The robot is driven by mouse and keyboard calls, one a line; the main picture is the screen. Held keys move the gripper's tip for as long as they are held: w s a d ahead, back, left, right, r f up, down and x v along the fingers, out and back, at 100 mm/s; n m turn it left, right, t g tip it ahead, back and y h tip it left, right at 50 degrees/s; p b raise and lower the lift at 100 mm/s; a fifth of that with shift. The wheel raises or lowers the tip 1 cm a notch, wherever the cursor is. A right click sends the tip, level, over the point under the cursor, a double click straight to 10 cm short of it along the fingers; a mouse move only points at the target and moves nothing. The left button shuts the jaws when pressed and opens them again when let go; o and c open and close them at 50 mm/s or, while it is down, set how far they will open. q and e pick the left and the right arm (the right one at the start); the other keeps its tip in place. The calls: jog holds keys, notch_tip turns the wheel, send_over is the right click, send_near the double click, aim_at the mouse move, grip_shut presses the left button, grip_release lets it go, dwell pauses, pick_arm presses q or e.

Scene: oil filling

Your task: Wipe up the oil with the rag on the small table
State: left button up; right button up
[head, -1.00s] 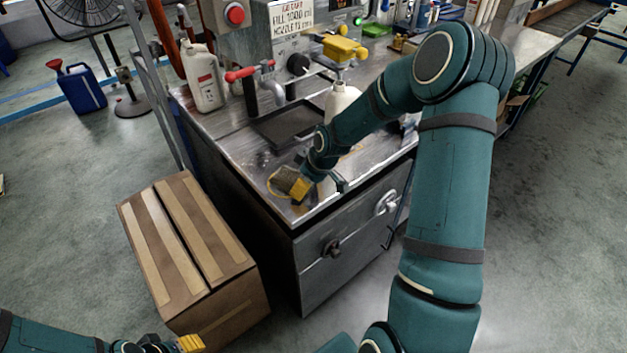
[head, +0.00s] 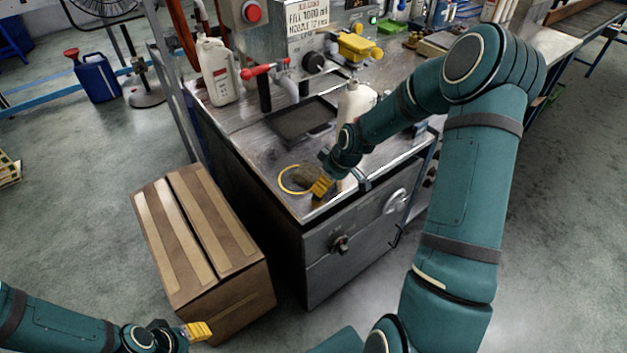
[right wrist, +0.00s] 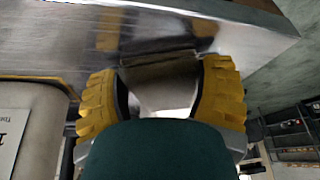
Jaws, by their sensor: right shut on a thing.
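My right gripper (head: 320,187) is low over the front corner of the metal counter (head: 265,150). It is shut on a grey-brown cloth-like thing, likely the rag (head: 302,178), which also shows between the yellow fingers in the right wrist view (right wrist: 160,68). A yellow ring (head: 284,172) shows on the counter around the rag. Whether it is the oil's edge I cannot tell, and the rag and gripper cover part of it. My left gripper (head: 200,331) is low at the left, beside the cardboard box, apart from the counter; its finger gap is not clear.
A white bottle (head: 355,103) stands just behind my right gripper. A dark tray (head: 300,120) and a white jug (head: 217,70) are farther back on the counter. A taped cardboard box (head: 195,240) stands on the floor to the left of the cabinet.

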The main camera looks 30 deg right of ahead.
aim_at(313, 182)
jog(key=shift+s+d, duration=0.15)
jog(key=shift+d, duration=0.65)
jog(key=a+b, duration=0.1)
jog(key=a, duration=0.4)
jog(key=a+b, duration=0.1)
jog(key=a, duration=0.2)
jog(key=shift+s+f+b, duration=0.1)
jog(key=shift+s+b, duration=0.2)
jog(key=shift+b, duration=0.05)
jog(key=shift+a, duration=0.25)
jog(key=w+d+p, duration=0.1)
jog(key=d, duration=0.1)
jog(key=d+p, duration=0.1)
jog(key=d, duration=0.2)
jog(key=w+d, duration=0.1)
jog(key=d, duration=0.2)
jog(key=shift+w+d+p, duration=0.15)
jog(key=shift+w+p, duration=0.15)
jog(key=shift+p, duration=0.1)
jog(key=a+b, duration=0.1)
jog(key=a, duration=0.1)
jog(key=a+b, duration=0.1)
jog(key=a, duration=0.2)
jog(key=a+b, duration=0.1)
jog(key=a, duration=0.2)
jog(key=shift+s+a, duration=0.25)
jog(key=shift+s, duration=0.05)
jog(key=shift+w+d+p, duration=0.1)
jog(key=shift+d+p, duration=0.55)
jog(key=shift+d, duration=1.15)
